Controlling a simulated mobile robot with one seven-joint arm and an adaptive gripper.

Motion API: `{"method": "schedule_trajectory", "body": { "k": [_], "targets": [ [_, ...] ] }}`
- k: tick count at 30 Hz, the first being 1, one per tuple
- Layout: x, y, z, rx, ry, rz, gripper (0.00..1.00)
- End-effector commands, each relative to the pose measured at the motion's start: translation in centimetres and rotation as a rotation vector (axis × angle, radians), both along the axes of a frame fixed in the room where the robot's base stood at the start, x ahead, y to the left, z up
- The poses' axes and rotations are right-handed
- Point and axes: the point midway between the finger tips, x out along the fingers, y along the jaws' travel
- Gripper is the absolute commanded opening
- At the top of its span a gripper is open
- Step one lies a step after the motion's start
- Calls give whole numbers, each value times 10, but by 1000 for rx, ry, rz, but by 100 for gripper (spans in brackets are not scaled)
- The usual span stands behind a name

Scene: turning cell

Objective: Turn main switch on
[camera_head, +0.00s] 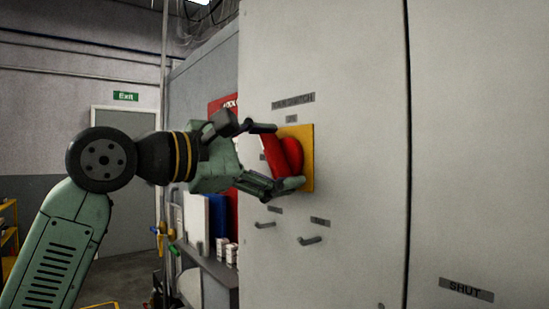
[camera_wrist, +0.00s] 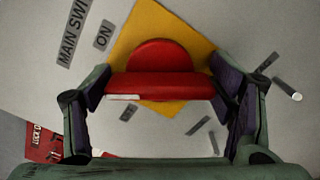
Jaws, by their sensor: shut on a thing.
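The main switch is a red rotary handle (camera_head: 284,153) on a yellow square plate (camera_head: 305,150), mounted on the grey cabinet face. In the wrist view the red handle (camera_wrist: 160,86) lies across the picture, with a white mark at its left end, over the yellow plate (camera_wrist: 187,28). My gripper (camera_head: 276,157) is shut on the handle, one finger above and one below in the head view. In the wrist view its pads (camera_wrist: 159,90) stand at the two ends of the handle. The labels "MAIN SWITCH" (camera_wrist: 73,32) and "ON" (camera_wrist: 103,35) are beside the plate.
Small lever handles (camera_head: 310,240) stick out of the cabinet below the switch. A red lockout board (camera_head: 222,103) and a shelf with blue and white items (camera_head: 218,218) stand left of the cabinet. The cabinet's right panel (camera_head: 475,130) is clear, with a "SHUT" label (camera_head: 466,289) low down.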

Motion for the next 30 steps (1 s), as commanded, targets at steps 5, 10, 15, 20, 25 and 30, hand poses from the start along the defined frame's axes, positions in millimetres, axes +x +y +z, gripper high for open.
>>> {"method": "schedule_trajectory", "body": {
  "k": [5, 10, 15, 20, 25, 30],
  "targets": [
    [0, 0, -1, 97, -135, 1, 49],
    [-1, 0, -1, 182, -253, 1, 49],
    [-1, 0, -2, 252, -349, 0, 49],
    [-1, 0, -2, 301, -416, 0, 49],
    [-1, 0, -2, 332, -459, 0, 49],
    [-1, 0, -2, 345, -477, 0, 49]
  ]
}}
